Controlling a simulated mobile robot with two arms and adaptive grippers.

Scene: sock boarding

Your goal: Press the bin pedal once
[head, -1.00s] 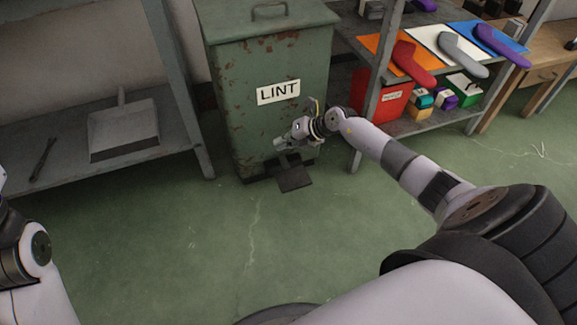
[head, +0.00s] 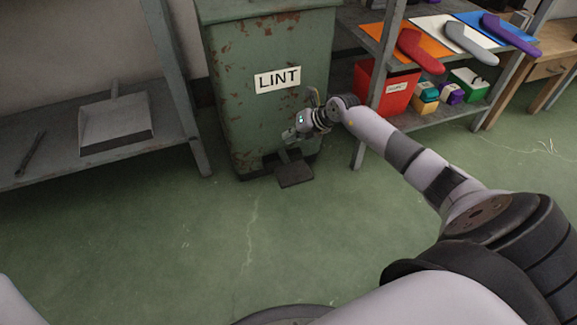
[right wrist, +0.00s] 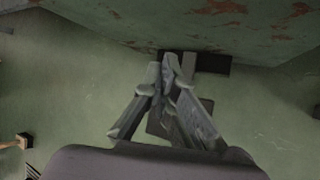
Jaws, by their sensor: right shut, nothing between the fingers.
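The green, rust-spotted bin (head: 240,110) with a LINT label (head: 278,79) stands at the upper middle of the head view. Its dark pedal (head: 295,174) sticks out low at the front, just above the floor. My right gripper (head: 289,137) is shut and empty, in front of the bin's lower front and above the pedal. In the right wrist view the shut fingers (right wrist: 170,62) overlap the pedal (right wrist: 156,126) and hide part of it. The bin front (right wrist: 230,25) fills the top there. I cannot tell whether the fingers touch the pedal. My left gripper is out of view.
A grey shelf (head: 90,160) with a dustpan (head: 115,122) stands left of the bin. A rack at right holds a red box (head: 385,92), small boxes and coloured sock forms (head: 420,50). The green floor (head: 215,245) in front is clear.

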